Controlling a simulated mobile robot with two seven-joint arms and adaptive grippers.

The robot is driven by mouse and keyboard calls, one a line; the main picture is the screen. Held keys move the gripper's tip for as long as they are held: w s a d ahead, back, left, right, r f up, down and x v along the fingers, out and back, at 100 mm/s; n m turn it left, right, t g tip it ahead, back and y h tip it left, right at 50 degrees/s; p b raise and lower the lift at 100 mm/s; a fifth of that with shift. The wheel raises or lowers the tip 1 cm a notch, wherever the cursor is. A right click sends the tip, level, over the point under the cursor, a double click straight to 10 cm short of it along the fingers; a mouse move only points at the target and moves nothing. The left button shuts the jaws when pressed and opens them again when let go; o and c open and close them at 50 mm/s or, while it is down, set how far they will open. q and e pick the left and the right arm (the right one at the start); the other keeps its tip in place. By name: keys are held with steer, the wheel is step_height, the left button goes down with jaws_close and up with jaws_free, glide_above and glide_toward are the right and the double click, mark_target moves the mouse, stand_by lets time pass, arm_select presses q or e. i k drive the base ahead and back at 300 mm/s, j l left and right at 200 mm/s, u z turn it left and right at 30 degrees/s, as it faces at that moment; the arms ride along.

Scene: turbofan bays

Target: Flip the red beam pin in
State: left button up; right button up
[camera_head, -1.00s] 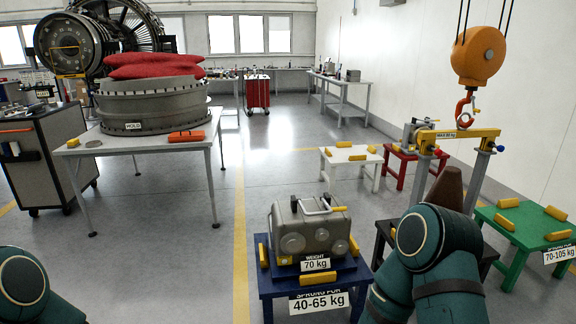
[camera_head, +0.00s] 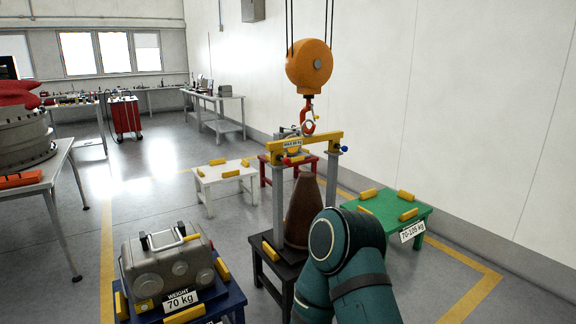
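The yellow lifting beam (camera_head: 304,144), marked with a maximum load, hangs at the orange crane block's red hook (camera_head: 308,120). A small red part, seemingly the red beam pin (camera_head: 286,160), shows at the beam's left part; it is too small to tell how it sits. A blue knob (camera_head: 344,149) is at the beam's right end. Grey uprights stand under both beam ends, beside a brown cone-shaped piece (camera_head: 303,212) on a black table. My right arm rises in front of the black table, well below the beam, and its gripper is out of view. My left gripper is not in view.
A grey gearbox-like unit (camera_head: 168,262) labelled 70 kg sits on a blue table at lower left. A green table (camera_head: 388,230) stands right, a white table (camera_head: 222,190) and a red table behind. Floor is free between the blue and white tables.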

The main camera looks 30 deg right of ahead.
mark_target(286, 161)
steer(key=l+z, duration=0.15)
steer(key=l, duration=0.3)
steer(key=i+l+z, duration=0.15)
steer(key=l, duration=0.9)
steer(key=k+l, duration=0.1)
steer(key=l, duration=0.45)
steer(key=k+z, duration=0.05)
